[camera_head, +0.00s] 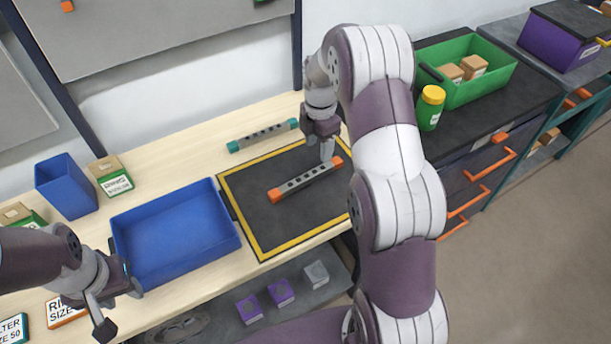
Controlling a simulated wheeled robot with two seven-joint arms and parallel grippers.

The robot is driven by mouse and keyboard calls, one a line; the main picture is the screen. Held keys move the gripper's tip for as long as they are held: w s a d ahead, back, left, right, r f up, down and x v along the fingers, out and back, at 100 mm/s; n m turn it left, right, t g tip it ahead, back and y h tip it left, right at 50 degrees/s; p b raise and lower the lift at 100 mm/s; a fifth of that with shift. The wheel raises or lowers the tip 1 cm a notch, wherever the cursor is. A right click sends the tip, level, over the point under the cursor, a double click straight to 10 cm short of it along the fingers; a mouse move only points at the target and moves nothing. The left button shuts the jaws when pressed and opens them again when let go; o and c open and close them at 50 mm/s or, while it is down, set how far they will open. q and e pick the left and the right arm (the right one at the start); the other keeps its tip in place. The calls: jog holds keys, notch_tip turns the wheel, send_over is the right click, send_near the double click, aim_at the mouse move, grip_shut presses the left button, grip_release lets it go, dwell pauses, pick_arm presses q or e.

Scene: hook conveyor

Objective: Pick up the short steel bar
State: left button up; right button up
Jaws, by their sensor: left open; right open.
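Two grey steel bars with dark holes lie on the wooden table. One bar with orange ends (305,180) rests on a black mat with a yellow border (250,207). The other bar with teal ends (263,135) lies behind the mat; I cannot tell surely which bar is shorter. My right gripper (327,150) is open and points down just above and behind the right half of the orange-ended bar; whether it touches is unclear. My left gripper (113,309) is open and empty at the lower left, in front of the blue tray.
A shallow blue tray (175,235) is left of the mat, with a blue bin (66,187) and boxes (110,176) behind. At right, a green crate (490,90) and a yellow-lidded jar (430,108) stand on a dark counter. A lower shelf holds purple blocks (281,292).

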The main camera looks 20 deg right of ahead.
aim_at(320, 169)
jog(key=f, duration=0.3)
jog(key=shift+w+f, duration=0.1)
jog(key=shift+w, duration=0.25)
jog(key=f, duration=0.1)
jog(key=f+p, duration=0.1)
jog(key=f, duration=0.1)
jog(key=s+f, duration=0.1)
jog(key=f, duration=0.1)
jog(key=shift+d+p, duration=0.35)
jog(key=shift+d, duration=0.05)
jog(key=shift+w+f, duration=0.25)
jog(key=shift+s+r, duration=0.1)
jog(key=shift+s, duration=0.05)
jog(key=c, duration=0.6)
pick_arm(q)
jog(key=shift+w+r, duration=0.1)
jog(key=shift+r, duration=0.8)
pick_arm(e)
grip_shut()
